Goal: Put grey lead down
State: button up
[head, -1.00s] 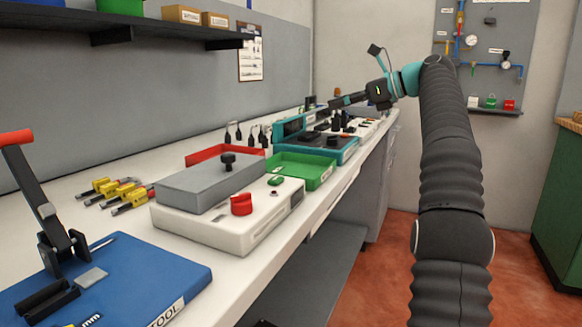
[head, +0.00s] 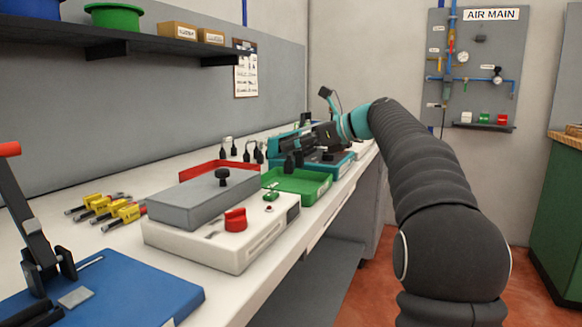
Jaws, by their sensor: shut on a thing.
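My gripper (head: 293,159) is at the far end of the bench, low over the teal instrument case (head: 340,167) and the back edge of the green tray (head: 300,185). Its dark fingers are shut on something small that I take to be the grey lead. The lead cannot be told apart from the dark fingers at this distance. Several dark leads or plugs (head: 248,150) stand upright to the left of the gripper, behind the red tray (head: 192,172). Part of the teal case is hidden behind my gripper.
A white unit (head: 225,248) with a red knob and a grey lid block (head: 203,197) stands nearer. A blue tool board (head: 110,280) with an upright lever fills the front left. White bench shows between these.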

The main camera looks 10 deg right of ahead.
jog(key=shift+a+f, duration=0.35)
jog(key=shift+a, duration=0.2)
notch_tip(320, 180, down, 4)
jog(key=shift+f+b, duration=0.1)
jog(key=shift+b, duration=0.6)
jog(key=o, duration=1.3)
jog(key=p+v, duration=0.1)
jog(key=v, duration=1.1)
jog(key=shift+s, duration=0.1)
